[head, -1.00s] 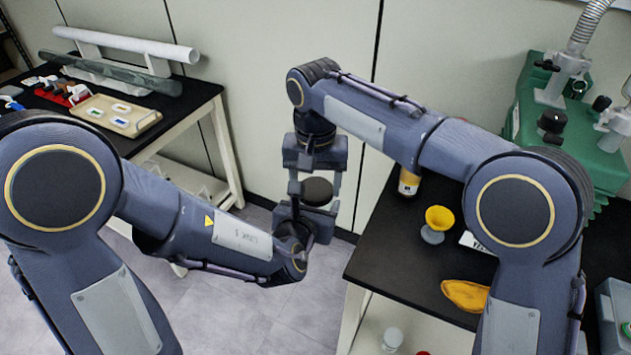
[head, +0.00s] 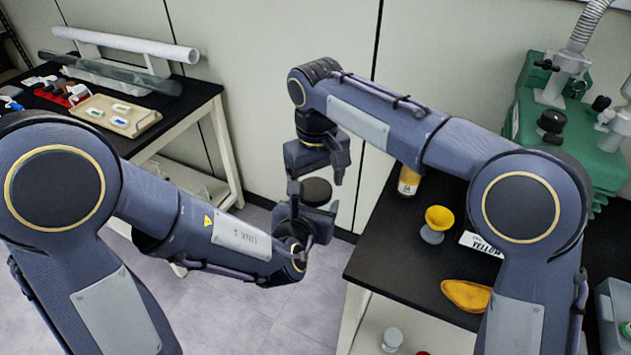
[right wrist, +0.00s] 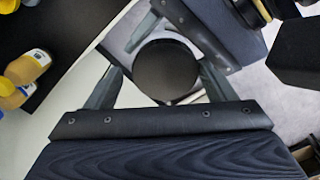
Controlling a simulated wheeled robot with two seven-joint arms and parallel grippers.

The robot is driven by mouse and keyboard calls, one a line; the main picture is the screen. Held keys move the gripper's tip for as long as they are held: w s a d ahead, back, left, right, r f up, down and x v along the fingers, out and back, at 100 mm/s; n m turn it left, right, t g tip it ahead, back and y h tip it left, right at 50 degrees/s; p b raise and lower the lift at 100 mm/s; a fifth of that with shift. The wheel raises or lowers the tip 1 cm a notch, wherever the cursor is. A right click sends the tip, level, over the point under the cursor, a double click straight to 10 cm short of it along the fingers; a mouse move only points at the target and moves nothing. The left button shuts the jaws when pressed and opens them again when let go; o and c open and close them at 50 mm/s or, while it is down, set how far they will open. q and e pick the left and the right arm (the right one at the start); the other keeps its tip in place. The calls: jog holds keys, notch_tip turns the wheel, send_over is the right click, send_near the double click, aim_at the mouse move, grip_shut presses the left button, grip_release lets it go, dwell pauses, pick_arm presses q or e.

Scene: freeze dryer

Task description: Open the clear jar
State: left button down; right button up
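The clear jar's round dark lid (head: 317,190) shows between my two grippers in the head view. It also shows from above in the right wrist view (right wrist: 166,70). The jar's clear body is mostly hidden under the lid. My left gripper (head: 305,215) is around the jar from below and appears to hold it in the air, between the two tables. My right gripper (head: 318,178) points down over the lid. In the right wrist view its fingers (right wrist: 163,82) stand open on either side of the lid, with small gaps.
The right black table (head: 400,245) holds a yellow funnel-like cup (head: 438,222), a yellow dish (head: 466,295), a bottle (head: 409,181) and a label card (head: 480,243). A green machine (head: 590,145) stands behind. The left table carries a beige tray (head: 117,115). Floor is clear between the tables.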

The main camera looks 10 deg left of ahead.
jog(key=shift+s+a, duration=0.3)
jog(key=shift+r, duration=0.15)
notch_tip(320, 180, up, 4)
jog(key=shift+w+r, duration=0.15)
jog(key=shift+r, duration=0.3)
jog(key=shift+c, duration=1.2)
notch_tip(320, 180, up, 3)
jog(key=shift+d+f+m, duration=0.15)
jog(key=shift+f+m, duration=0.05)
jog(key=shift+m, duration=0.8)
jog(key=shift+f, duration=3.9)
